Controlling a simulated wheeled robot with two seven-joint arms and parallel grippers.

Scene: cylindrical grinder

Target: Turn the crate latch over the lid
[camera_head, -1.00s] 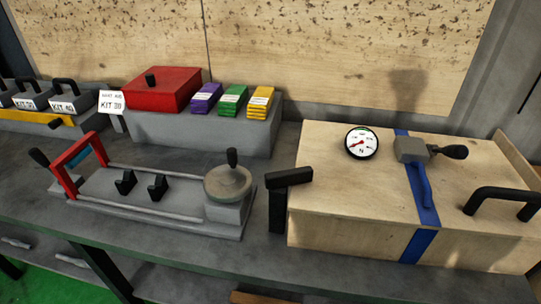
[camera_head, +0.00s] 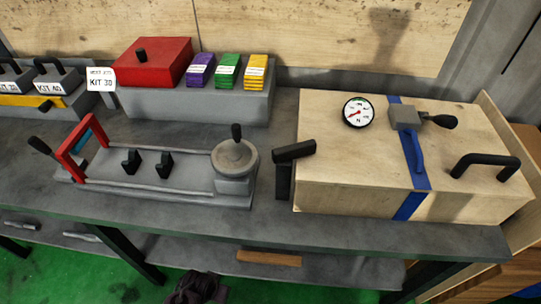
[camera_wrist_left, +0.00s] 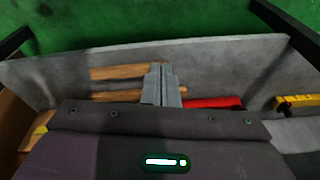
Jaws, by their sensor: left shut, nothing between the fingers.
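The crate (camera_head: 340,205) is a pale wooden box with a flat lid (camera_head: 350,165), on the right of the bench in the head view. The black crate latch (camera_head: 294,152) is a bar on an upright post at the crate's left side. The bar's right end overlaps the lid's left edge in the picture; I cannot tell how far it lies above the lid. My left gripper (camera_wrist_left: 162,85) is shut and empty in the left wrist view, pointing at a lower shelf. A dark part at the bottom of the head view seems to be my left arm. My right gripper is not in view.
The lid carries a dial (camera_head: 358,112), a blue strap (camera_head: 409,150) with a buckle, and a black handle (camera_head: 486,165). Left of the latch stands a grey fixture (camera_head: 150,180) with a red frame and knob. Behind it is a red box (camera_head: 150,65). Tools lie on the shelf below.

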